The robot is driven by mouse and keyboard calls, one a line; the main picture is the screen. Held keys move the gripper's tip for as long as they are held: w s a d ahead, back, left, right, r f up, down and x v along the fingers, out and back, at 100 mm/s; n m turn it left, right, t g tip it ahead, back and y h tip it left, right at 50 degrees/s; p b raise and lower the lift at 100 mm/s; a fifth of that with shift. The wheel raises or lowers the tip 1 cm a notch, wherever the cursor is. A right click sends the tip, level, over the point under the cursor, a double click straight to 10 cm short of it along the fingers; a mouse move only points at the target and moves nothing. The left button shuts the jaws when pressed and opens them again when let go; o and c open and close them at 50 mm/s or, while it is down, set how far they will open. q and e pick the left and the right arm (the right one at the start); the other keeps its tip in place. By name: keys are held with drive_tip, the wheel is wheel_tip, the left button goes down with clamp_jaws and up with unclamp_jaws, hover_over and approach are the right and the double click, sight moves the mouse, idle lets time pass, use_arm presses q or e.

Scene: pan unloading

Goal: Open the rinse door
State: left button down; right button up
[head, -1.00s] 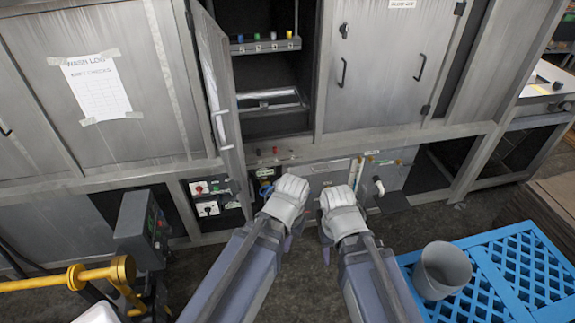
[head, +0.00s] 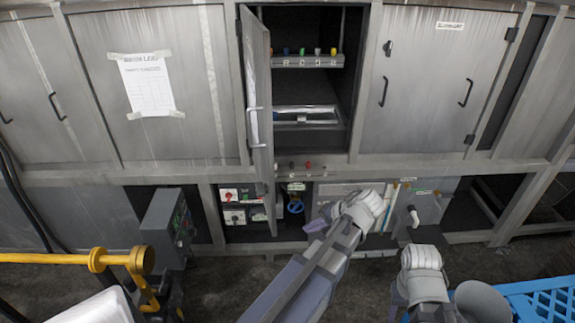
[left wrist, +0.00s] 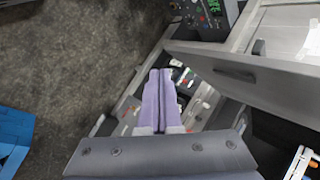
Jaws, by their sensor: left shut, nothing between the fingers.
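A tall grey metal door (head: 257,110) with a bar handle (head: 255,127) stands swung open at the middle of the cabinet in the head view. To its right a grey door (head: 430,75) with two dark handles is closed; its label (head: 450,26) is too small to read surely. I cannot tell by name which is the rinse door. My left gripper (head: 318,219) is below and right of the open door's lower edge, apart from it. Its fingers are together and empty in the left wrist view (left wrist: 160,98). My right gripper (head: 397,300) is low at right, its fingers mostly hidden.
The open compartment holds a rack (head: 308,61) of small coloured items. A control box (head: 168,225) and yellow rail (head: 70,259) stand at left. A blue slatted crate (head: 545,300) and grey bucket (head: 482,300) are at lower right. Bare floor lies before the cabinet.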

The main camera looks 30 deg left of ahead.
use_arm(q)
drive_tip(key=w+r+y, duration=0.4)
drive_tip(key=r+y, duration=0.1)
drive_tip(key=r, duration=0.3)
drive_tip(key=w+r+y, duration=0.4)
drive_tip(key=r+y, duration=0.1)
drive_tip(key=r, duration=0.3)
drive_tip(key=s+a, duration=0.2)
drive_tip(key=a, duration=1)
drive_tip(key=shift+a+n, duration=0.35)
drive_tip(key=shift+n, duration=0.05)
drive_tip(key=s+a, duration=0.9)
drive_tip(key=shift+a, duration=0.3)
drive_tip(key=shift+w, duration=0.1)
